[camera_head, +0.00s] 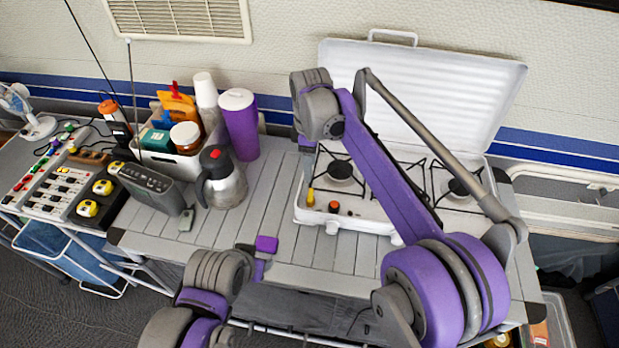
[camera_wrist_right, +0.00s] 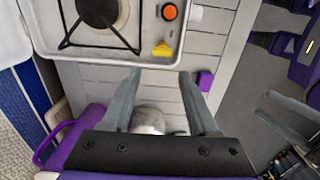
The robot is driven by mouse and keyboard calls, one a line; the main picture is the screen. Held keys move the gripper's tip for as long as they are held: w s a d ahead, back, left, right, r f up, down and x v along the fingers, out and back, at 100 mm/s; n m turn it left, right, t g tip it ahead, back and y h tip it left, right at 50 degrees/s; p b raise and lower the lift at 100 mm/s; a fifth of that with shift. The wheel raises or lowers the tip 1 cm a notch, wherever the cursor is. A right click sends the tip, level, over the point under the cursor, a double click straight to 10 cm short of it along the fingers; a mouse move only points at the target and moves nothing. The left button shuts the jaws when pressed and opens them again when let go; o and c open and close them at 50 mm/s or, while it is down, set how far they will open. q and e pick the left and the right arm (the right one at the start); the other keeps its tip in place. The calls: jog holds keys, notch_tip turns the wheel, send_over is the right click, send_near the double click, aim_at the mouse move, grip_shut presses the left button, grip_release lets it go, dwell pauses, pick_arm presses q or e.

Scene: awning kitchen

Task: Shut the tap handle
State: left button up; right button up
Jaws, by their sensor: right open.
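The small yellow tap handle (camera_head: 310,197) is at the front left corner of the white camping stove (camera_head: 357,222), beside an orange-red knob (camera_head: 333,207). In the right wrist view the yellow handle (camera_wrist_right: 162,49) lies just beyond the gap between my fingertips, with no contact visible. My right gripper (camera_wrist_right: 156,74) is open and empty, pointing at the stove corner. In the head view its arm partly covers the stove. My left gripper (camera_wrist_right: 265,103) shows at the right of the right wrist view, its two grey fingers apart, away from the stove.
A steel jug (camera_head: 226,186), purple cup (camera_head: 239,125) and filled white caddy (camera_head: 180,162) stand left of the stove. A grey radio (camera_head: 152,188) is further left. The raised stove lid (camera_head: 420,90) stands behind. Slatted table between jug and stove is clear.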

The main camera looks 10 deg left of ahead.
aim_at(311, 193)
jog(key=f, duration=1)
jog(key=shift+s+d+f, duration=0.1)
jog(key=shift+s, duration=0.1)
jog(key=shift+c, duration=0.3)
grip_shut()
